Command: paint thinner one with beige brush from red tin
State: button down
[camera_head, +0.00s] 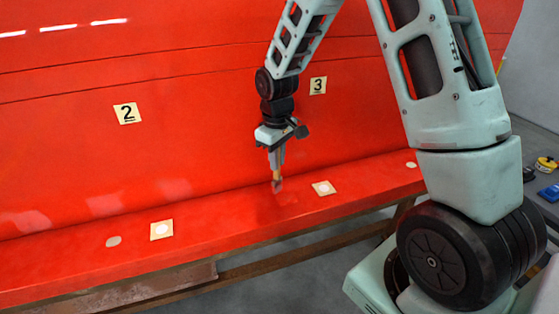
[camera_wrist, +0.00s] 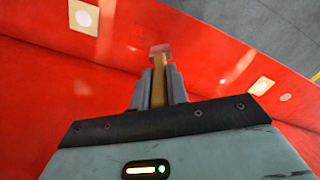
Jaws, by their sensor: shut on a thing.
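My gripper (camera_head: 276,166) is shut on a brush (camera_head: 277,184) and holds it bristles down over the red ledge (camera_head: 215,225), between the cards below plates 2 and 3. In the wrist view the brush's tan wooden handle (camera_wrist: 158,92) sits between my fingers (camera_wrist: 158,84), with a greyish-pink head beyond them. The head is at or very near the ledge; I cannot tell whether it touches. A slightly darker red patch (camera_head: 272,207) shows on the ledge near it. No red tin is in view.
The big red panel carries number plates 2 (camera_head: 127,113) and 3 (camera_head: 318,86). Beige cards with white discs (camera_head: 161,230) (camera_head: 323,188) and bare pale discs (camera_head: 113,241) (camera_head: 411,165) lie on the ledge. A yellow tin (camera_head: 545,164) and a blue thing (camera_head: 550,193) stand far right.

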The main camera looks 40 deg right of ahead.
jog(key=shift+r+p, duration=0.8)
jog(key=shift+r, duration=0.6)
